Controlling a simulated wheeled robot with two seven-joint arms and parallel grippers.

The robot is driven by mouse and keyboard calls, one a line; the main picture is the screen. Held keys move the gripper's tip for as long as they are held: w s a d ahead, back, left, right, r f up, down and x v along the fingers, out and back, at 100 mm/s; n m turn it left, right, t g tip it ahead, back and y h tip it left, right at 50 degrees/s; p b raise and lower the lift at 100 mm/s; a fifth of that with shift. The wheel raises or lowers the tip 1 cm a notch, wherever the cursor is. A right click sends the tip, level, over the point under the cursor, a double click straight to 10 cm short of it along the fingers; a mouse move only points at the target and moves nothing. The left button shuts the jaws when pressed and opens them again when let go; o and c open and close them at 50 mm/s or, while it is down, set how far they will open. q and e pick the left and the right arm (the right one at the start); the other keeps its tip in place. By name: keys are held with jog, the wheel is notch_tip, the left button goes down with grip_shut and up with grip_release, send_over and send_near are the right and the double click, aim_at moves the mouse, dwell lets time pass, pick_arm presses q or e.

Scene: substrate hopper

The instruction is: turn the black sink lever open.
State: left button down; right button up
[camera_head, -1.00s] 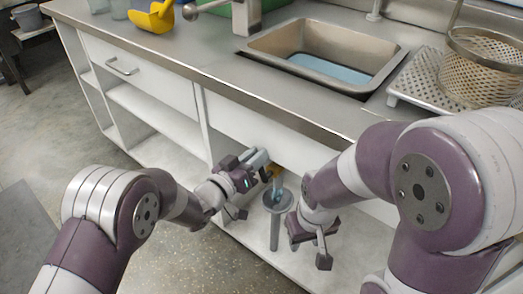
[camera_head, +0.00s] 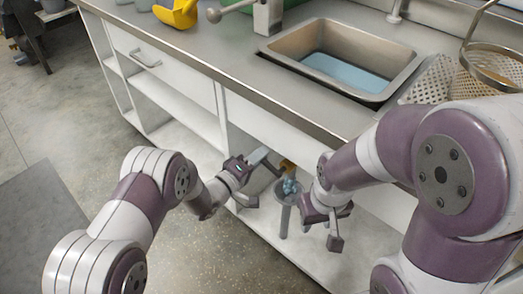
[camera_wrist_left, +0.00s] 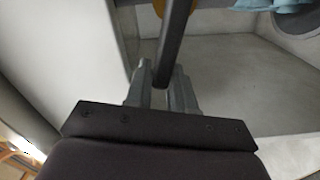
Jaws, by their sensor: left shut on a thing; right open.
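A black lever (camera_wrist_left: 173,42) runs down between the fingertips of my left gripper (camera_wrist_left: 162,80) in the left wrist view. The fingers are shut on its near end. In the head view my left gripper (camera_head: 258,160) is at the open cabinet front below the counter, left of an orange part (camera_head: 287,166). The lever cannot be made out clearly there. My right gripper (camera_head: 340,227) is open and empty, low in front of the cabinet.
Above are the counter edge (camera_head: 225,87) and a sink (camera_head: 290,45) with a blue bottom. A perforated metal basket (camera_head: 480,82) stands at the right.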

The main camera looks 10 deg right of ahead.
pick_arm(q)
jog(key=shift+w+a+f+n+p, duration=0.15)
jog(key=shift+f+n, duration=0.35)
jog(key=shift+n, duration=0.25)
jog(key=shift+s+d+f+n+p, duration=0.15)
jog(key=shift+f+n, duration=0.3)
jog(key=shift+n, duration=0.3)
jog(key=shift+a+f, duration=0.1)
jog(key=c, duration=1)
grip_release()
jog(key=shift+c, duration=0.2)
jog(key=shift+w, duration=0.1)
jog(key=p+v, duration=0.3)
jog(key=v, duration=0.9)
jog(key=shift+s+a+p, duration=0.3)
